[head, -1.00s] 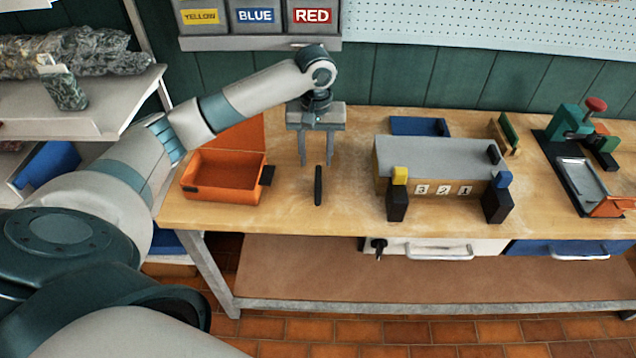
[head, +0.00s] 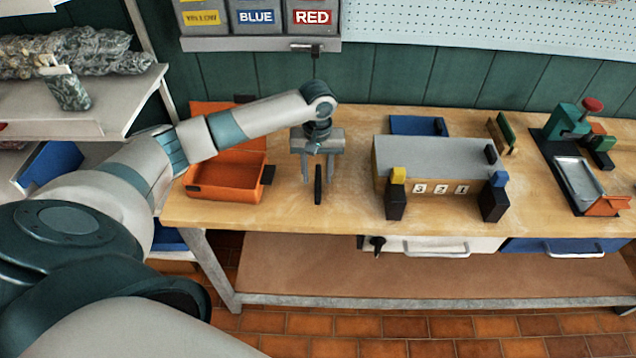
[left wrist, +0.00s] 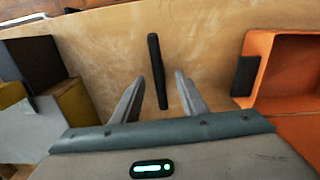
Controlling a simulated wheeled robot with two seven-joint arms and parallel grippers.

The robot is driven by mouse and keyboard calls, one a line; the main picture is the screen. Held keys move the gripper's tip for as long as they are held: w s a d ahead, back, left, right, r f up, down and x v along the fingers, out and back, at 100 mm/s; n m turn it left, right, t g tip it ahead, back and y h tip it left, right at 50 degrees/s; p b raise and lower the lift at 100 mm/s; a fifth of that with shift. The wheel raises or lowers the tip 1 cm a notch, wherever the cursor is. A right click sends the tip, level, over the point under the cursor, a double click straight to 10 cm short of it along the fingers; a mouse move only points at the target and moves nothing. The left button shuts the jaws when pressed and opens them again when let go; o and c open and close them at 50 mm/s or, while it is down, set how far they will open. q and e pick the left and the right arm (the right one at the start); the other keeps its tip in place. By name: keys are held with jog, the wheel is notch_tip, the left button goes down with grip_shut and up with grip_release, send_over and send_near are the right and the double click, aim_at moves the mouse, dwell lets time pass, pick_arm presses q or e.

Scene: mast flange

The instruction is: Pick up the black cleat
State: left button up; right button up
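The black cleat (head: 318,184) is a slim dark bar lying on the wooden bench, between the orange box and the grey block. It also shows in the left wrist view (left wrist: 157,72), its near end between my fingertips. My left gripper (head: 318,180) is open and points down over the bench at the cleat. In the left wrist view its two grey fingers (left wrist: 156,86) stand apart on either side of the cleat's near end, with gaps to it. Whether the fingertips are at the cleat's height is hard to tell. My right gripper is not in view.
An open orange box (head: 226,178) stands left of the cleat. A grey-topped block (head: 430,158) numbered 3, 2, 1 stands to the right, with two black posts (head: 395,205) in front. A green press (head: 568,122) is at far right. Bench around the cleat is clear.

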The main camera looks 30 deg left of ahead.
aim_at(318, 181)
pick_arm(q)
jog(key=shift+f+p, duration=0.5)
jog(key=shift+f, duration=1.25)
grip_shut()
